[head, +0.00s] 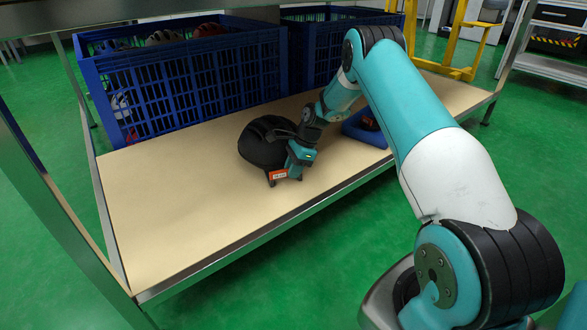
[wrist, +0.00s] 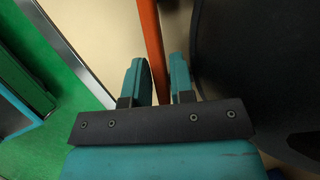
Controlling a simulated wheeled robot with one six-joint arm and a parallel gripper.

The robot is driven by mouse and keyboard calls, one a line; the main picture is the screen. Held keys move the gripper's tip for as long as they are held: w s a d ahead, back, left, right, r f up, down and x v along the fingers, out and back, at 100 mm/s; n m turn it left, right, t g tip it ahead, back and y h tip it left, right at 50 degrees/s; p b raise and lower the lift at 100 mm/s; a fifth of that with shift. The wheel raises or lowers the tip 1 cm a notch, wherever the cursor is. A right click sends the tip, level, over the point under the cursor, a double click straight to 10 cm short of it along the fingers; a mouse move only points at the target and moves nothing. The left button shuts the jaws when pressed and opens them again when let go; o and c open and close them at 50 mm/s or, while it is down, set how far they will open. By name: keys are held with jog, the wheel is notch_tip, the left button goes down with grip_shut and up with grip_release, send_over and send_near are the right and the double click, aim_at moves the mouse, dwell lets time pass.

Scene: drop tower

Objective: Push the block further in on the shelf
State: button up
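The block appears to be a small orange-red piece with a pale label (head: 278,175) on the tan shelf board (head: 190,220), near its front edge. In the wrist view it is a narrow orange strip (wrist: 151,35) running between my fingers. My gripper (head: 292,172) is low over the board, right beside the block. In the wrist view my gripper (wrist: 161,80) has its fingers apart, one on each side of the strip. A thin gap shows on the right of the strip; contact on the left is unclear. The strip's lower end is hidden.
A black rounded object (head: 262,145) sits close behind my gripper and fills the right of the wrist view. A blue tray (head: 367,130) lies to the right. Two blue crates (head: 190,85) (head: 320,45) stand at the back. The board's left part is clear.

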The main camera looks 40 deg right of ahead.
grip_shut()
dwell(1.2)
